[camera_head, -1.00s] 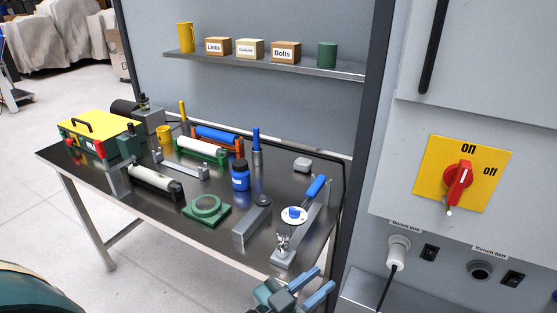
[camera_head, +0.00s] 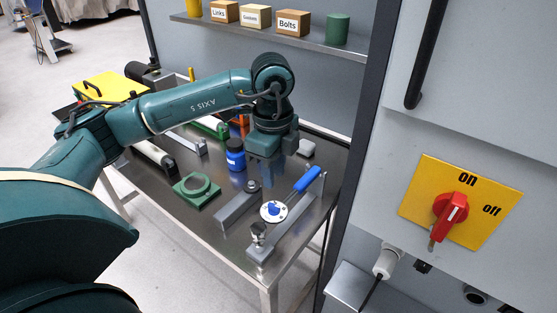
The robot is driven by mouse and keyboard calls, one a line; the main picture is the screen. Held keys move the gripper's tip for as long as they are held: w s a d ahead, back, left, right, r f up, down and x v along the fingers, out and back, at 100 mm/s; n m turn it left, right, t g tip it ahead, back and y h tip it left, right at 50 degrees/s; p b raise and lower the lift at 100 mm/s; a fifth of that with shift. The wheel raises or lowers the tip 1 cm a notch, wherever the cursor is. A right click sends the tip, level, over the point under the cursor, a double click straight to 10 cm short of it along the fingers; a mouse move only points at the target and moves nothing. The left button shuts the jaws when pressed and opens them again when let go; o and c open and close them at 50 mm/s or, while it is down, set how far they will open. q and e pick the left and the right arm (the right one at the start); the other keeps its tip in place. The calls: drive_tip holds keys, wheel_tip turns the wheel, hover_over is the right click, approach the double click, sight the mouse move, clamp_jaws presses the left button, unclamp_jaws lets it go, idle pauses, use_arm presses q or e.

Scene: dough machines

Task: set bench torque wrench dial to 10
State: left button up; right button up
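The bench torque wrench (camera_head: 291,225) lies on the dark bench at its front right, with a grey bar and a blue handle (camera_head: 307,180). Its white round dial (camera_head: 273,212) has a blue knob in the middle; the marks on it are too small to read. My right gripper is not in view.
A grey block (camera_head: 236,206) lies left of the wrench. A shelf (camera_head: 345,53) with boxes hangs behind. A red switch (camera_head: 450,212) is on the right wall panel.

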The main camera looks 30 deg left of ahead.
use_arm(q)
hover_over(274, 205)
drive_tip(key=shift+f, duration=2.2)
drive_tip(key=shift+f+b, duration=0.5)
drive_tip(key=shift+f, duration=0.3)
drive_tip(key=shift+f+b, duration=0.45)
drive_tip(key=shift+f, duration=0.25)
drive_tip(key=shift+f+b, duration=0.45)
drive_tip(key=shift+f, duration=0.2)
drive_tip(key=shift+r, duration=0.2)
drive_tip(key=shift+f, duration=0.25)
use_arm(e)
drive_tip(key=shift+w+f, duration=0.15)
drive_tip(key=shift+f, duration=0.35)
